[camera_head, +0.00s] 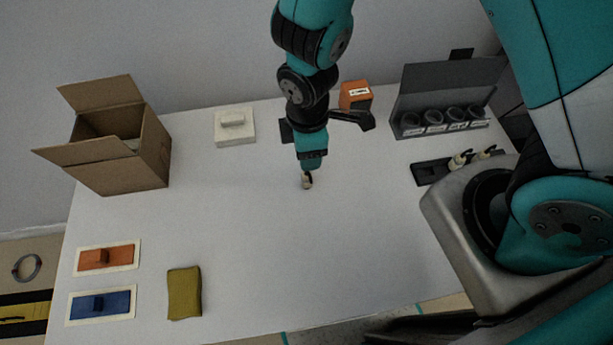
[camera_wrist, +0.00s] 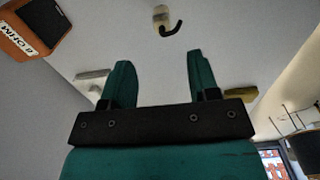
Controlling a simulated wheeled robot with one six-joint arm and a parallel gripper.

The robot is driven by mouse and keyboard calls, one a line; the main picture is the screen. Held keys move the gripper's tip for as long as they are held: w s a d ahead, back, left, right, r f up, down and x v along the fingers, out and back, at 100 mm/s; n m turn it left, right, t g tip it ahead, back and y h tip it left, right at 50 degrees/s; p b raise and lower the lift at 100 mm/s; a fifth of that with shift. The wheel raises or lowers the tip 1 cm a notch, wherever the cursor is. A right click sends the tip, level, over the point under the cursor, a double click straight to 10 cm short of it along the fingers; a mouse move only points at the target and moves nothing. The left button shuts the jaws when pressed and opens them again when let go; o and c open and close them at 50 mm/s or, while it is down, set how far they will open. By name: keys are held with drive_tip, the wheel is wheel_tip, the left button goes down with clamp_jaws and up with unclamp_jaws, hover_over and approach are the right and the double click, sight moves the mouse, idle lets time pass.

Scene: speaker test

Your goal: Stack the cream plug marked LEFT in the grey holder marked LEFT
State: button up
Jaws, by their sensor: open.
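A cream plug with a short black hooked cable (camera_head: 306,182) is on the white table, just below my gripper (camera_head: 310,160) in the head view. In the wrist view the plug (camera_wrist: 160,15) lies ahead of my gripper (camera_wrist: 160,72), beyond the two green fingers. The fingers are spread apart with nothing between them. The grey holder (camera_head: 448,80), with several round sockets and white labels along its front, stands at the back right. Its labels and any mark on the plug are too small to read.
A black strip (camera_head: 428,173) with cream plugs lies before the holder. An orange labelled box (camera_head: 355,94) and a white block (camera_head: 235,138) are at the back. A cardboard box (camera_head: 150,160), orange and blue blocks and an olive cloth (camera_head: 184,293) are left. The front middle is clear.

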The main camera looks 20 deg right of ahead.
sight(307, 174)
wheel_tip(307, 174, down, 6)
drive_tip(key=shift+r, duration=0.1)
drive_tip(key=shift+s+a+f+p, duration=0.1)
drive_tip(key=shift+f+p, duration=0.4)
drive_tip(key=shift+f, duration=0.85)
drive_tip(key=shift+a+f+p, duration=0.1)
drive_tip(key=shift+f+p, duration=0.35)
drive_tip(key=shift+f, duration=0.9)
drive_tip(key=shift+c, duration=0.2)
clamp_jaws()
